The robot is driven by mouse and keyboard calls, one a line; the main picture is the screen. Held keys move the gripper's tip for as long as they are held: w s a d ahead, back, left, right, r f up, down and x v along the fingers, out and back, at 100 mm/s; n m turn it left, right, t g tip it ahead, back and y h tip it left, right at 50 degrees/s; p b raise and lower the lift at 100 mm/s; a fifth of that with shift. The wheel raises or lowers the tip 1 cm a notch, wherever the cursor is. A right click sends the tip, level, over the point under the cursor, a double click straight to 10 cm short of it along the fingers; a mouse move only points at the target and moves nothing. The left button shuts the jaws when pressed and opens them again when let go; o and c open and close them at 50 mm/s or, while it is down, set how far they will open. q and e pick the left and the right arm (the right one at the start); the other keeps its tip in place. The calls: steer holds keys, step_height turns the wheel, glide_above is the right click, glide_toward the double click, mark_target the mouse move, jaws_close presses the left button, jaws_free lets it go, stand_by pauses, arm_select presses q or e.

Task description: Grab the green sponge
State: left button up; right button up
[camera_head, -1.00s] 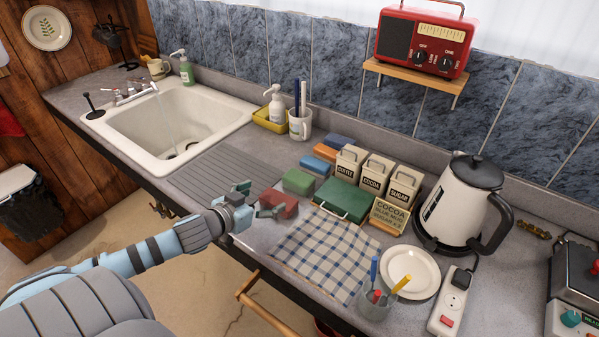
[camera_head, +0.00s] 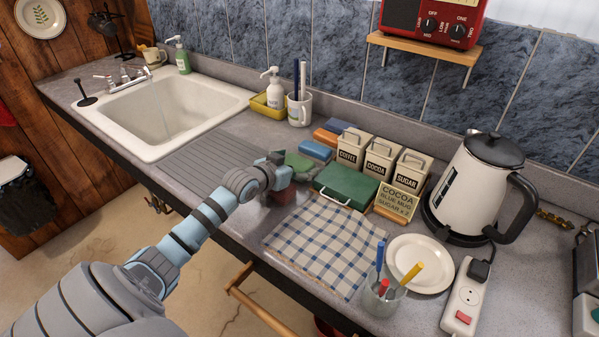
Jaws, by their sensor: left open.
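The green sponge (camera_head: 298,161) lies on the grey counter, in a row of coloured sponges beside the sink's drainboard. My left gripper (camera_head: 288,171) is open at the near side of the green sponge, above the red sponge (camera_head: 281,196). It hides part of both sponges. I cannot tell whether its fingers touch the green sponge. My right gripper is not in view.
A blue sponge (camera_head: 314,149) and an orange sponge (camera_head: 325,137) lie behind the green one. A green box (camera_head: 346,184) with a handle stands close on the right, before the labelled canisters (camera_head: 381,158). A checked cloth (camera_head: 325,242) lies nearer. The drainboard (camera_head: 212,165) is clear.

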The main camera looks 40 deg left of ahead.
arm_select(q)
steer(key=shift+a, duration=0.1)
steer(key=c, duration=0.6)
steer(key=shift+r, duration=0.1)
